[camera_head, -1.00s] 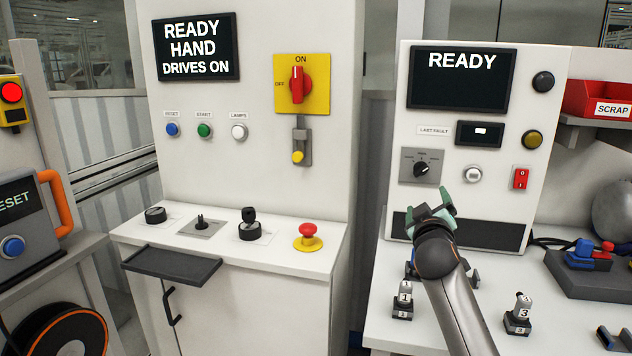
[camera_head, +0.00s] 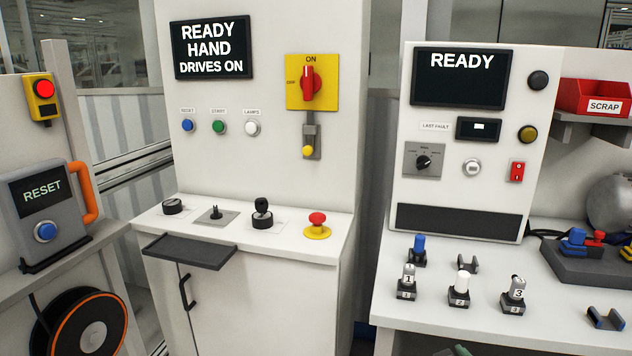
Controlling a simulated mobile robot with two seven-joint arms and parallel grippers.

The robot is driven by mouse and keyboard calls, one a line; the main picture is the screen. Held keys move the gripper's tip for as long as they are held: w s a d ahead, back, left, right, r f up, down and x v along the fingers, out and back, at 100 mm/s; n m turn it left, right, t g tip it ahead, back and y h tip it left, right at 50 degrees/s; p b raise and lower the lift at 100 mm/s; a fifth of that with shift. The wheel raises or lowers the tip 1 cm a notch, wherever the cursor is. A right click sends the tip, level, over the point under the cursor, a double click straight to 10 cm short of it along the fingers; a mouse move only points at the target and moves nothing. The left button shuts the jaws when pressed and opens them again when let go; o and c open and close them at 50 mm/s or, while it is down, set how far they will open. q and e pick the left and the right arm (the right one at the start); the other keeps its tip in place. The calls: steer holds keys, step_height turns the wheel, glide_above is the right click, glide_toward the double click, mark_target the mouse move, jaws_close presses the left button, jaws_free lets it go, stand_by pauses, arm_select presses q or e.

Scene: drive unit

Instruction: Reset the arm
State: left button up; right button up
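Only a small dark green tip of a gripper (camera_head: 460,350) shows at the bottom edge, in front of the right bench. It appears to be my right gripper; whether it is open or shut cannot be seen. My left gripper is out of view. A grey box (camera_head: 45,195) at the left shows RESET, with a blue button (camera_head: 45,231) and an orange handle (camera_head: 84,192). The middle cabinet has a blue button (camera_head: 188,125) labelled RESET and a screen (camera_head: 211,46) reading READY HAND DRIVES ON. The right panel's screen (camera_head: 462,77) reads READY.
Several holders with numbered pieces stand on the right bench (camera_head: 400,328). A red emergency button (camera_head: 317,224) and knobs sit on the middle ledge. A dark tray (camera_head: 189,251) juts out in front. A red SCRAP bin (camera_head: 595,97) is at the far right.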

steer(key=s+a+f+g+y, duration=0.2)
steer(key=s+f+g, duration=0.25)
steer(key=s, duration=1.05)
steer(key=s+a+f+g+y, duration=0.1)
steer(key=s+f+g, duration=0.3)
steer(key=s, duration=1.1)
steer(key=w+a+f+t+y+p, duration=0.2)
steer(key=w+a+f+t+p, duration=0.1)
steer(key=a+f+t+p, duration=0.1)
steer(key=shift+w+a+f+m+t+p, duration=0.35)
steer(key=shift+f+t+p, duration=0.3)
steer(key=shift+f+t, duration=0.75)
